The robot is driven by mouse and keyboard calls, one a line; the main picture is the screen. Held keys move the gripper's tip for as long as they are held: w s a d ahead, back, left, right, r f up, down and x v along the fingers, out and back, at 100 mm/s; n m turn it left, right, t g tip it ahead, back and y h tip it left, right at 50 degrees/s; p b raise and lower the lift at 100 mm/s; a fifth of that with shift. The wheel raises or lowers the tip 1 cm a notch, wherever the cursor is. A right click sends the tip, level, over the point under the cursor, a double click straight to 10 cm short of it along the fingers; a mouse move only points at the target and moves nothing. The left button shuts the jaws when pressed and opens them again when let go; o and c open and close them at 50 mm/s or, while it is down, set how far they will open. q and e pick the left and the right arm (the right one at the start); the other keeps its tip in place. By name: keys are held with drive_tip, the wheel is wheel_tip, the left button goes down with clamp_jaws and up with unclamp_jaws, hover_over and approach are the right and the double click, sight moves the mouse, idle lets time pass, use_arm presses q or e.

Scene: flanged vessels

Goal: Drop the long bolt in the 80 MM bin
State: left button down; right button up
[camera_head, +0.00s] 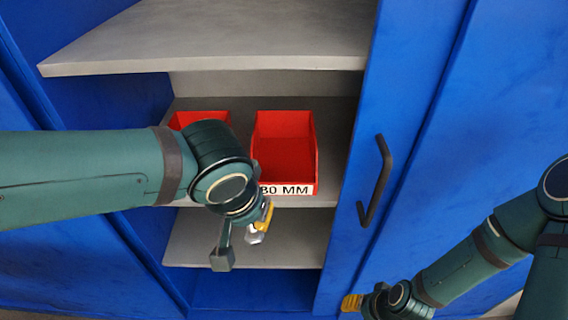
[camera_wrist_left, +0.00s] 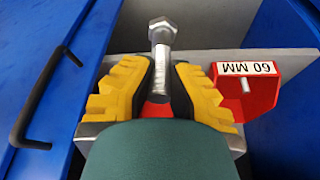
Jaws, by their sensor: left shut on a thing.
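The 80 MM bin (camera_head: 285,148) is a red open bin on the cabinet's middle shelf, and it looks empty. My left gripper (camera_head: 262,222) is in front of this bin and low at its left. In the left wrist view, the left gripper (camera_wrist_left: 162,70) has its yellow fingers shut on a silver bolt (camera_wrist_left: 162,38), with the hex head sticking out beyond the fingertips. The bolt's tip (camera_head: 254,238) end shows small below the fingers in the head view. A red patch shows behind the fingers. My right gripper (camera_head: 352,302) is at the bottom, its opening unclear.
A second red bin (camera_head: 200,116) stands left of the 80 MM bin, partly behind my left arm. It reads 60 MM in the wrist view (camera_wrist_left: 262,95), with a small grey piece inside. An upper shelf (camera_head: 215,35) overhangs. A blue door (camera_head: 400,140) with a handle stands at right.

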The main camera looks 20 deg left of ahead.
use_arm(q)
drive_tip(key=w+t+b, duration=0.3)
drive_tip(key=w+b, duration=0.1)
drive_tip(key=w, duration=1.4)
drive_tip(key=x, duration=0.1)
drive_tip(key=b+x, duration=0.1)
drive_tip(key=x, duration=0.1)
drive_tip(key=s+x, duration=0.1)
drive_tip(key=x, duration=0.1)
drive_tip(key=shift+w+a+f, duration=0.15)
drive_tip(key=shift+a+f, duration=0.15)
drive_tip(key=shift+f, duration=0.25)
drive_tip(key=shift+w+f+g+p, duration=0.5)
drive_tip(key=shift+w+g+p, duration=0.2)
drive_tip(key=shift+g, duration=0.1)
drive_tip(key=shift+w+f+g+p, duration=0.55)
drive_tip(key=shift+g+p, duration=0.1)
drive_tip(key=shift+g, duration=0.15)
